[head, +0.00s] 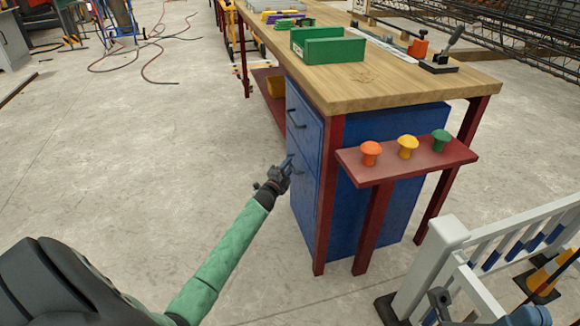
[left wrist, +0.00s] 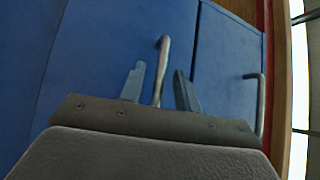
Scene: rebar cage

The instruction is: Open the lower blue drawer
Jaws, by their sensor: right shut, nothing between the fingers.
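A blue drawer cabinet (head: 385,185) stands under the workbench. Its front faces left, with an upper drawer (head: 302,107) and a lower blue drawer (head: 304,205), both flush with the front. The lower drawer's bar handle (left wrist: 162,62) shows in the left wrist view; the upper drawer's handle (left wrist: 260,100) is to its right there. My left gripper (head: 288,165) is at the lower drawer front. In the left wrist view its fingers (left wrist: 159,88) are apart, one on each side of the lower handle. My right gripper (head: 525,315) is partly visible at the bottom right, shut and empty.
A red shelf (head: 400,164) with red, yellow and green buttons juts from the bench's near end. Red bench legs (head: 328,200) flank the cabinet. A white barrier (head: 430,265) stands at the lower right. The floor (head: 150,140) left of the drawers is clear.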

